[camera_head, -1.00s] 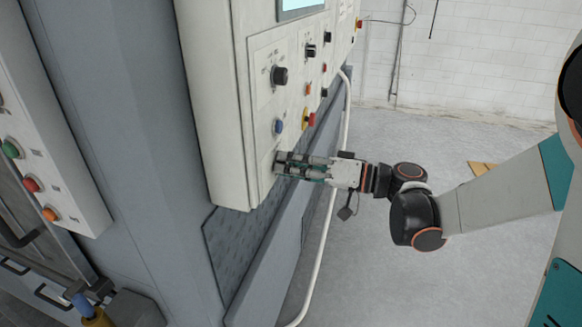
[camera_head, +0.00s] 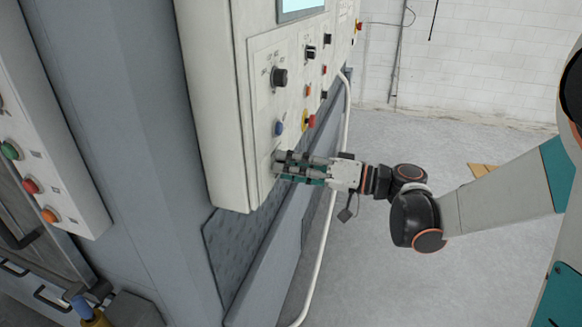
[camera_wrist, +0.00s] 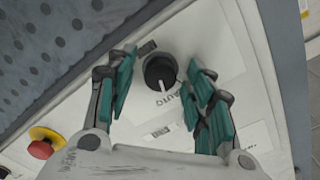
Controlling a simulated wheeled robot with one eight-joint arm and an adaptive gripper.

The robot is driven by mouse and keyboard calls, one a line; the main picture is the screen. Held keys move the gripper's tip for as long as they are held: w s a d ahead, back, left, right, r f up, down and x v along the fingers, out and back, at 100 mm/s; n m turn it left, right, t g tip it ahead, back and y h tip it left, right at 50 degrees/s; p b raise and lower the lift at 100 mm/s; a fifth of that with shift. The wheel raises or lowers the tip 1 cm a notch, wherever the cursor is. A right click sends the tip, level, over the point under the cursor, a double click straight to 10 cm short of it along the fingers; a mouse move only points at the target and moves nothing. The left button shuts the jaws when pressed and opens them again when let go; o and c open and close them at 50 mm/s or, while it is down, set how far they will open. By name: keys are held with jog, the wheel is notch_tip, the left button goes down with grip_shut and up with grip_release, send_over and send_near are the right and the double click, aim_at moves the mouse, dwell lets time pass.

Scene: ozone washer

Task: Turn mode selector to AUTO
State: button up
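The mode selector is a black round knob (camera_wrist: 160,72) on a pale panel in the wrist view. Its white pointer line faces down in that picture, toward a label reading AUTO just below the knob. My gripper (camera_wrist: 158,82) is open, with one teal-padded finger on each side of the knob and visible gaps between. In the head view my gripper (camera_head: 280,164) is at the low end of the control panel, fingers toward its face. The knob is not clearly visible there. I cannot tell whether the fingertips touch the panel.
A red-and-yellow emergency button (camera_wrist: 43,142) shows lower left in the wrist view. A pale rail (camera_head: 327,230) runs beside the machine. Open floor is at the right.

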jog(key=shift+d, duration=0.15)
jog(key=v, duration=1.1)
jog(key=shift+d, duration=0.35)
jog(key=shift+s, duration=0.1)
